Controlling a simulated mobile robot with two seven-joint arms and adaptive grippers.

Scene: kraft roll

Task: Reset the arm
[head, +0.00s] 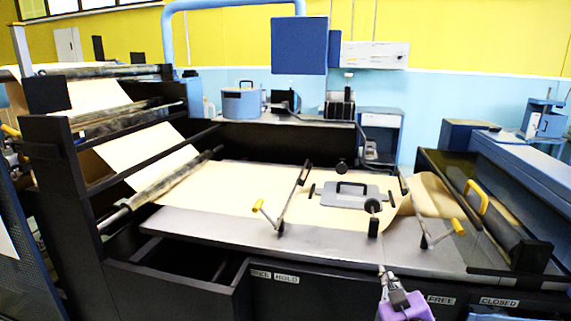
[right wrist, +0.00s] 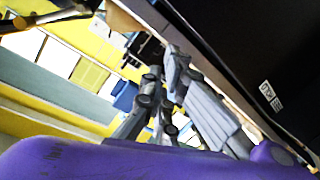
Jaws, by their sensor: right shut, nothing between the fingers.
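My right gripper (head: 385,272) shows at the bottom of the head view, in front of the machine's front edge, with the purple part of my arm below it. It is shut with nothing in it, and it looks apart from the table. In the right wrist view the grey fingers (right wrist: 165,92) show past the purple housing, beside a dark panel with a small white label (right wrist: 270,95). My left gripper is not in view.
The machine's table carries a kraft paper sheet (head: 235,190), a grey plate with a black handle (head: 350,193) and yellow-tipped levers (head: 268,212). Rollers (head: 165,185) stand at left. A yellow handle (head: 477,197) is at right. An open bin (head: 190,258) is at front left.

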